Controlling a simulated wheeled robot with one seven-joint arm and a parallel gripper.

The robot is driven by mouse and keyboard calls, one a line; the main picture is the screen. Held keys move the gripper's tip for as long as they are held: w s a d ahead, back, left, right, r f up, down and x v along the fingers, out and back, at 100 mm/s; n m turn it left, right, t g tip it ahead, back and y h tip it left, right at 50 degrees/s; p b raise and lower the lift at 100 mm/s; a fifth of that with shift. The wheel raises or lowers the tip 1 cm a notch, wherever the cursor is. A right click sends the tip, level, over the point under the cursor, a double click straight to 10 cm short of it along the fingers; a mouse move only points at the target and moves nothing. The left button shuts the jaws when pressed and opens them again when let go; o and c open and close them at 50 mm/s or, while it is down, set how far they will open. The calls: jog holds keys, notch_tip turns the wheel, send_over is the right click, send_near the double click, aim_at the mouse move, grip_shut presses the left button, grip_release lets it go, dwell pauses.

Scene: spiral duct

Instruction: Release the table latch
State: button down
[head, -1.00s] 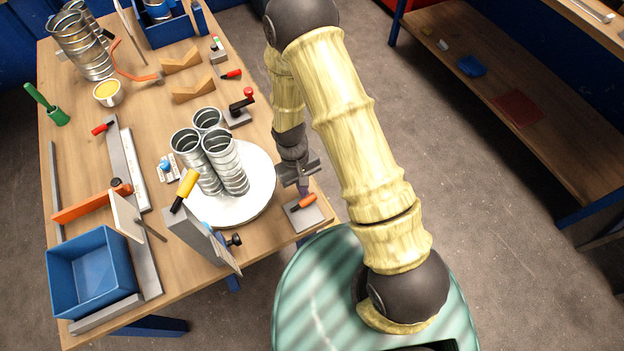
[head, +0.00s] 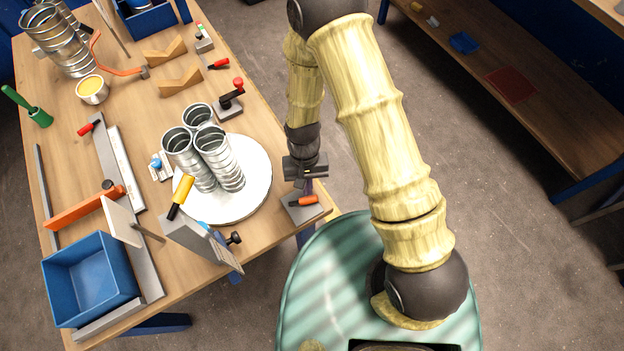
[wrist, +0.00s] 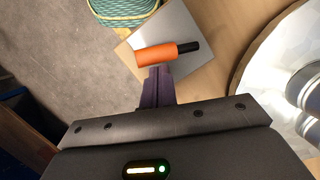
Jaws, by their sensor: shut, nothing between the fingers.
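The latch appears to be the orange handle (head: 307,200) with a dark end, lying on a light grey plate (head: 297,215) at the table edge beside the white turntable (head: 262,185). In the wrist view the orange handle (wrist: 158,58) lies slantwise, its black end to the right, on the grey plate (wrist: 190,28). My gripper (head: 309,186) is shut and empty, just over the handle. In the wrist view its purple fingertips (wrist: 160,74) reach the near side of the handle. I cannot tell if they touch it.
Three joined metal duct pieces (head: 205,158) stand on the turntable. A second latch-like lever with a red knob (head: 230,98) is farther back. Floor is clear to the right.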

jog(key=shift+r, duration=0.15)
dwell(0.5)
jog(key=p+v, duration=0.8)
jog(key=v, duration=0.1)
jog(key=shift+r, duration=0.4)
jog(key=w+d+r+m+t+y, duration=0.1)
jog(key=w+d+r+t, duration=0.3)
jog(key=d+r, duration=0.9)
jog(key=s+d+r+m+t, duration=0.1)
jog(key=s+d+r, duration=0.2)
jog(key=d+r, duration=0.4)
notch_tip(320, 180, up, 4)
jog(key=shift+d+r+t, duration=0.1)
jog(key=shift+d+t, duration=0.1)
jog(key=shift+t, duration=0.2)
